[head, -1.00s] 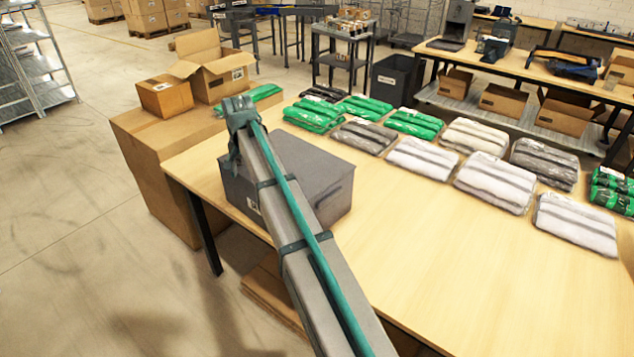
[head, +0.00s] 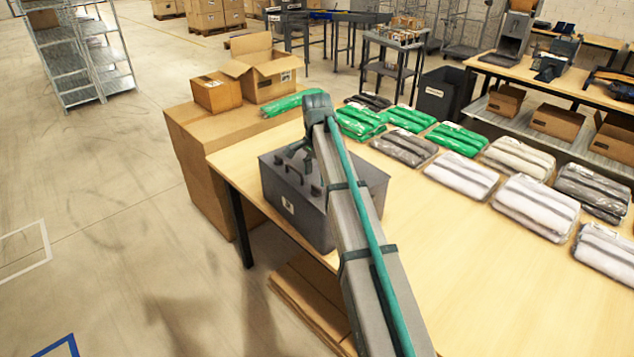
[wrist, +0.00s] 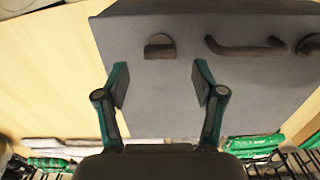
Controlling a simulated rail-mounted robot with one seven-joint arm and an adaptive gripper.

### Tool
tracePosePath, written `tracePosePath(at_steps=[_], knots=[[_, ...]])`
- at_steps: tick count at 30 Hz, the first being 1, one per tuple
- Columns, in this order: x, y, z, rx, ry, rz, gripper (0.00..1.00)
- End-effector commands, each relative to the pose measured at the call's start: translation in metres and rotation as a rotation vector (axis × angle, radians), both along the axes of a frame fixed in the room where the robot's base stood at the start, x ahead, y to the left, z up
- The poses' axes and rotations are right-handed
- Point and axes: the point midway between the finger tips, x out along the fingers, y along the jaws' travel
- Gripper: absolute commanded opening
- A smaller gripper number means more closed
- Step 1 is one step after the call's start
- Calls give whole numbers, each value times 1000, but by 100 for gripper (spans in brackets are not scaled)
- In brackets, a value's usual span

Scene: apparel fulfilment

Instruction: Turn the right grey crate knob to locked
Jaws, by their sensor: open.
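The grey crate (head: 283,212) stands on the table's left end, lid closed, with a dark handle (head: 293,172) between two small knobs. In the wrist view the right knob (wrist: 159,47) is a dark round piece with a straight bar, beside the handle (wrist: 247,46); the other knob (wrist: 309,44) is cut by the right edge. In the head view the right knob (head: 315,189) is small; I cannot tell its setting. My gripper (wrist: 160,78) is open and empty above the lid, its fingers either side of the right knob's line but apart from it. It also shows in the head view (head: 298,153).
Bagged garments in green, grey and white (head: 465,180) lie in rows behind and right of the crate. Cardboard boxes (head: 265,70) stand at the back left. The front of the table (head: 470,270) is bare.

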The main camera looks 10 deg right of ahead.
Motion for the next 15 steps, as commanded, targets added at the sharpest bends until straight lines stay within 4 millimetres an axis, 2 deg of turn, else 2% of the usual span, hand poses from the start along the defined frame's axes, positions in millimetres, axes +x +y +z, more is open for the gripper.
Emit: tracePosePath(at_steps=[7,15], knots=[[-1,0,-31,0,0,1,69],[0,0,-41,0,-1,1,69]])
